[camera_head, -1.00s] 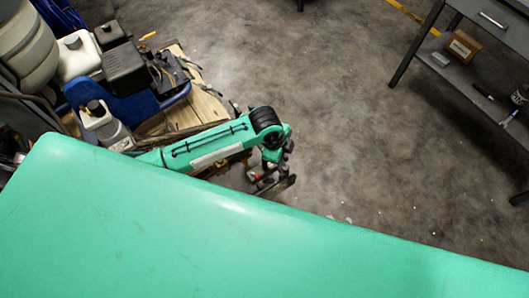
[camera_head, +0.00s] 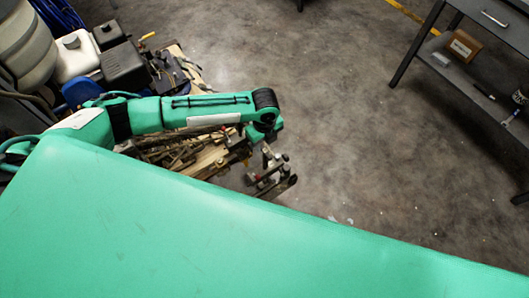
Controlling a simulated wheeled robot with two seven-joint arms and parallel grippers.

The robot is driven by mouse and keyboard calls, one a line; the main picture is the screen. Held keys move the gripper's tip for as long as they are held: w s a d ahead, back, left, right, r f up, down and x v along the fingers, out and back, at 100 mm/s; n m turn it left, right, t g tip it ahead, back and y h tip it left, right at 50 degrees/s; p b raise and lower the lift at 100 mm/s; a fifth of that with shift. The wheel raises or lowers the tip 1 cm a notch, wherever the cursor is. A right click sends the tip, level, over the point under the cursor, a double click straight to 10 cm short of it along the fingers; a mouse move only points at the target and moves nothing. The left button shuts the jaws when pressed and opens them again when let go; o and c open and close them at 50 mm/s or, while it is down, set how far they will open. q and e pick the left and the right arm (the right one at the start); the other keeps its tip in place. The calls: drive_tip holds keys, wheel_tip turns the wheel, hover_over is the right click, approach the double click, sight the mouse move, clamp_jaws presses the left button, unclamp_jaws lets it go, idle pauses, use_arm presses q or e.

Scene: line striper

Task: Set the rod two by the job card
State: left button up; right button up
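The line striper fills the upper left, with an engine block (camera_head: 122,66), a white jug (camera_head: 77,55) and metal parts on a wooden board (camera_head: 205,160). A dark metal bracket with rods and a small red part (camera_head: 272,178) sticks out at its right end, over the floor. My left gripper (camera_head: 266,138) hangs from the teal wrist just above this bracket. Its fingers are too small and dark to make out, and I cannot tell whether it touches anything. I cannot tell which rod is rod two, and no job card is recognisable. My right gripper is out of view.
My teal body covers the bottom of the view and hides what is below. A dark workbench (camera_head: 500,20) with a lower shelf stands at the upper right, with a brown box (camera_head: 463,46) on the shelf. The concrete floor (camera_head: 340,100) between is clear.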

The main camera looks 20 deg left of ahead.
sight(264, 150)
use_arm(q)
wheel_tip(264, 150, down, 8)
drive_tip(key=shift+f, duration=0.2)
clamp_jaws()
drive_tip(key=shift+r, duration=0.1)
